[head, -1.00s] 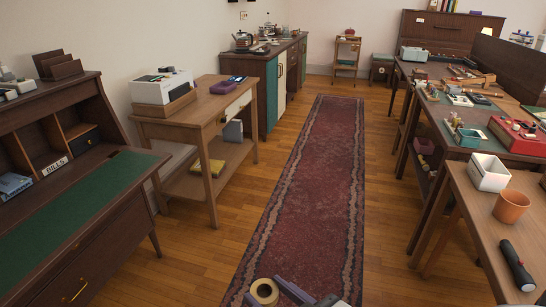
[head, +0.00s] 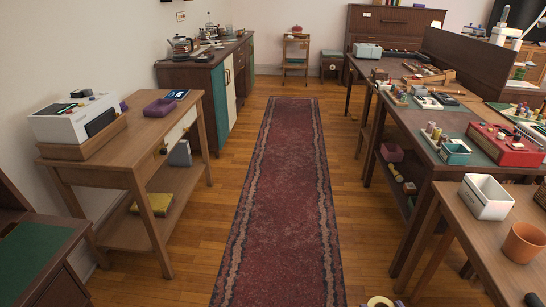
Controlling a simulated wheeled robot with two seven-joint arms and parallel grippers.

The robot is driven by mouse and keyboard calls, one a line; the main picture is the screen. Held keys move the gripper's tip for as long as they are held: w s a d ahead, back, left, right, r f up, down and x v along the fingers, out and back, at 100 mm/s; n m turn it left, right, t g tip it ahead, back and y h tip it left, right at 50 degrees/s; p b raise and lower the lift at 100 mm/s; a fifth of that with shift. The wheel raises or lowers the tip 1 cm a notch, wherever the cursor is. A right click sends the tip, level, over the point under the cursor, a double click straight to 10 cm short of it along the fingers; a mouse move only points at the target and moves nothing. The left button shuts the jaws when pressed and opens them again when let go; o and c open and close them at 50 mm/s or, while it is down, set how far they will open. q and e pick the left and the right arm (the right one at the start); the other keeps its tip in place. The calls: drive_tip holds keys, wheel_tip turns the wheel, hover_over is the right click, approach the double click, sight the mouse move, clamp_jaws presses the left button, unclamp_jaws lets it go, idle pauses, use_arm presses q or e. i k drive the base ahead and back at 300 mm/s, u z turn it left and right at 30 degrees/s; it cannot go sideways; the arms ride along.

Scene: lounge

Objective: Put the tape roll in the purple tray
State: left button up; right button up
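The tape roll (head: 380,301) shows at the bottom edge of the head view, right of centre, cut off by the frame. Small bits of my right gripper (head: 383,304) show around it, and the roll appears held between the fingers; most of the gripper is out of view. The purple tray (head: 160,108) sits on the wooden side table at the left, towards its far end. It is well ahead and to the left of the roll. My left gripper is not in view.
The red runner (head: 283,190) leaves a clear aisle. Cluttered desks line the right. A dark bureau is at near left.

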sight(160, 108)
drive_tip(key=z, duration=0.25)
drive_tip(key=i, duration=1.95)
drive_tip(key=u, duration=1.25)
drive_tip(key=i, duration=0.9)
drive_tip(key=u, duration=1.2)
drive_tip(key=i, duration=0.65)
